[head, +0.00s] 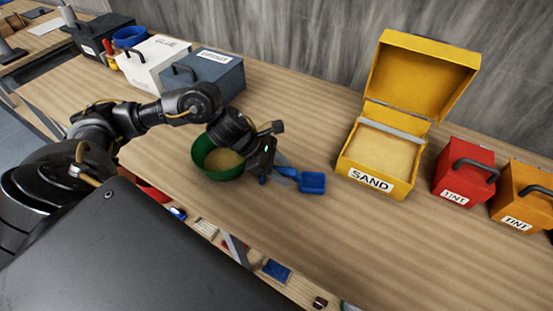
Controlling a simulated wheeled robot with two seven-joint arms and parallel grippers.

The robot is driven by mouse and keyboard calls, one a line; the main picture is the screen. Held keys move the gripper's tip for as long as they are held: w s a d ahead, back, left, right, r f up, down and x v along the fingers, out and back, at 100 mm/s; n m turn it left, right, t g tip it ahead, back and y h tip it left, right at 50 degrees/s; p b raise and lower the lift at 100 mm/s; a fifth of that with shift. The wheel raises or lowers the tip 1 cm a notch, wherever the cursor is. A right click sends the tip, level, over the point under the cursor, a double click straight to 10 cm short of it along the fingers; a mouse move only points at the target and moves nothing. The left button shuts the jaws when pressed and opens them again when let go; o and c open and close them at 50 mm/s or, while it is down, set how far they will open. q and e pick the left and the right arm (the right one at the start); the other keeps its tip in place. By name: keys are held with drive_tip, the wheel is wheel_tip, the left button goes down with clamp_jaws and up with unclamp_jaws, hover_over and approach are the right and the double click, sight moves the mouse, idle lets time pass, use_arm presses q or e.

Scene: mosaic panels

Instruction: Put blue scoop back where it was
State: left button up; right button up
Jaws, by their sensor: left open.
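The blue scoop (312,183) lies on the wooden table, right of a green bowl, with its pan toward the right. My left gripper (277,176) is open at the handle end of the scoop, and its fingers partly hide the handle. I cannot tell whether the fingers touch it. The green bowl (203,172) holds sand and stands behind my left wrist, which hides part of its rim. The yellow SAND box (371,183) stands to the right with its lid raised and sand inside. My right gripper is not in view.
A red TINT box (464,171) and an orange TINT box (522,194) stand at the right. A grey-blue box (215,75), a white box (140,64) and a black box (92,37) stand at the back left. The table front right of the scoop is clear.

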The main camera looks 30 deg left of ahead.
use_arm(q)
drive_tip(key=shift+a+r, duration=0.25)
drive_tip(key=shift+r, duration=0.05)
drive_tip(key=b+v, duration=0.3)
drive_tip(key=v, duration=0.8)
drive_tip(key=shift+s+r+b, duration=0.15)
drive_tip(key=shift+r+b, duration=0.05)
drive_tip(key=shift+b, duration=0.1)
drive_tip(key=shift+a+r, duration=0.1)
